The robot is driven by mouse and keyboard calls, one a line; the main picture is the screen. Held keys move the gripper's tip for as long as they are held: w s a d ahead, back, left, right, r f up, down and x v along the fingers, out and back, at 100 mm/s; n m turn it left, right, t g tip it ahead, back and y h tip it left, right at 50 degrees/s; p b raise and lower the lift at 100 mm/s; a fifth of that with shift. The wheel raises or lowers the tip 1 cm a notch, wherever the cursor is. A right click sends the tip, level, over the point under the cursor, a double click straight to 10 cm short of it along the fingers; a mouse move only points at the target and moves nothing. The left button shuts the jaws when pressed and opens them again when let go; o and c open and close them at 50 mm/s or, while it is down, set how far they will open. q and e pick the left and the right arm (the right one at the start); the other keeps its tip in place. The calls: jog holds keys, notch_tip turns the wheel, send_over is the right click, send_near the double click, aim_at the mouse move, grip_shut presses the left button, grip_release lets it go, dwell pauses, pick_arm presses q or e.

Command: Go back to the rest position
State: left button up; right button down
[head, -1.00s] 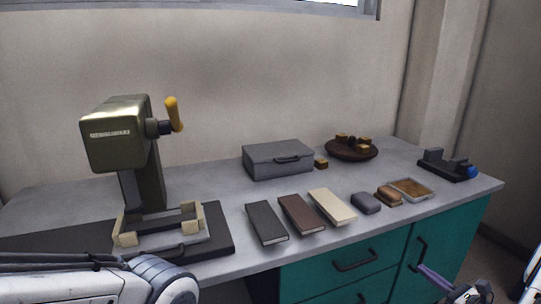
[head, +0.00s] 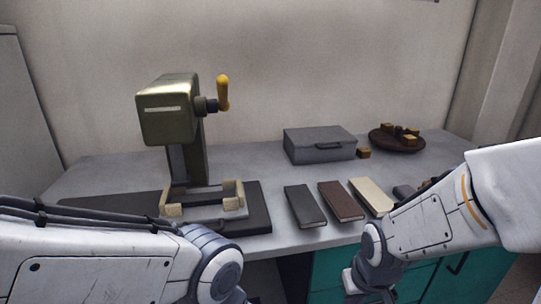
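My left arm comes in from the lower left, in front of the bench's near edge. Its gripper is below the picture. My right arm comes in from the right and bends down at the front of the bench, over the teal drawers. Its gripper is also out of the picture. A dark press (head: 170,115) with a yellow handle (head: 223,92) stands at the back left of the grey bench (head: 262,180). Three books lie flat near the front: dark grey (head: 305,206), brown (head: 341,201) and cream (head: 370,196).
A grey lidded box (head: 319,145) stands at the back, with a small brown block (head: 363,153) beside it. A brown bowl (head: 385,141) with several blocks is further right. My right arm hides most of the bench's right end. Teal drawers (head: 330,272) are below.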

jog(key=s+a+r+n+g, duration=0.1)
jog(key=s+a+r+n, duration=0.2)
jog(key=s+a, duration=0.35)
jog(key=s+a+r+n+g, duration=0.2)
jog(key=s+a+r+n, duration=0.15)
jog(key=s+a, duration=0.3)
notch_tip(320, 180, up, 18)
jog(key=d+p, duration=0.1)
jog(key=p, duration=1.8)
jog(key=shift+y, duration=0.4)
jog(key=shift+w, duration=0.1)
